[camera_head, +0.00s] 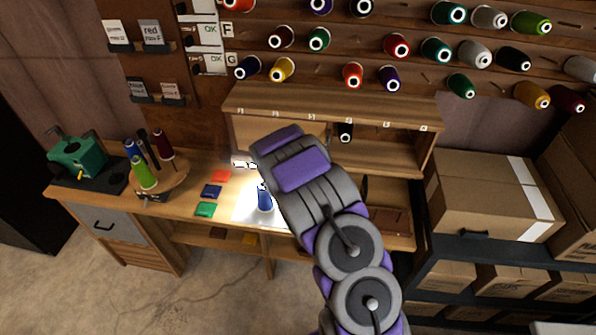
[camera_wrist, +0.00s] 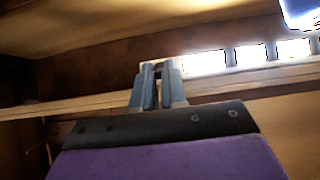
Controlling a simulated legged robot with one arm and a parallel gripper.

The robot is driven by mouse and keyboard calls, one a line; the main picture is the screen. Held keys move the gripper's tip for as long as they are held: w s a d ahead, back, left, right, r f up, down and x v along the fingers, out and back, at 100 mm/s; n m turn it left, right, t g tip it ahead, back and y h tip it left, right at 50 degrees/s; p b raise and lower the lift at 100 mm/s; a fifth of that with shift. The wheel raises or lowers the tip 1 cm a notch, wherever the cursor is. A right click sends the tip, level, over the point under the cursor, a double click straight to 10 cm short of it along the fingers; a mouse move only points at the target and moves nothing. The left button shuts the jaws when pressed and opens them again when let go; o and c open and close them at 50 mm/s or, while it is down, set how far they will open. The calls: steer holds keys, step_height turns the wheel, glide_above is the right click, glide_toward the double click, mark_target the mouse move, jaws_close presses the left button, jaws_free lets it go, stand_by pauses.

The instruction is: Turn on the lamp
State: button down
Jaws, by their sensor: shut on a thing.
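My gripper (camera_wrist: 158,70) points away from the wrist camera, its two grey fingers close together at the tips. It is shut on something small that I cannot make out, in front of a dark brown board. A glowing white and blue panel (camera_wrist: 302,10), likely part of the lamp, shows at the top right of the wrist view. In the head view my arm hides the fingertips and most of the lamp's area. A bright white patch of light lies on the worktop (camera_head: 243,211) around a blue spool (camera_head: 265,199).
Bright rectangles (camera_wrist: 204,62) line a ledge right of my fingers. A wooden shelf unit (camera_head: 330,101) stands over the bench. Thread spools hang on the wall above. A spool stand (camera_head: 160,183) and a green machine (camera_head: 77,158) stand left; cardboard boxes (camera_head: 487,195) stand right.

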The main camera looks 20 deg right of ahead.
steer(key=shift+w+d+r+g+y+p, duration=0.15)
steer(key=shift+r+g+y+p, duration=0.4)
steer(key=shift+p, duration=1.85)
steer(key=shift+w+r+p, duration=0.1)
steer(key=shift+r+p, duration=0.05)
steer(key=shift+p, duration=0.4)
steer(key=shift+w+g+p, duration=0.2)
steer(key=shift+g+p, duration=0.15)
steer(key=shift+p, duration=1.3)
steer(key=c, duration=1.2)
jaws_free()
steer(key=shift+f, duration=0.2)
steer(key=shift+o, duration=0.2)
steer(key=shift+s, duration=0.1)
steer(key=v, duration=1.7)
steer(key=shift+d+r+b, duration=0.15)
steer(key=shift+r+b, duration=0.1)
steer(key=shift+b, duration=0.2)
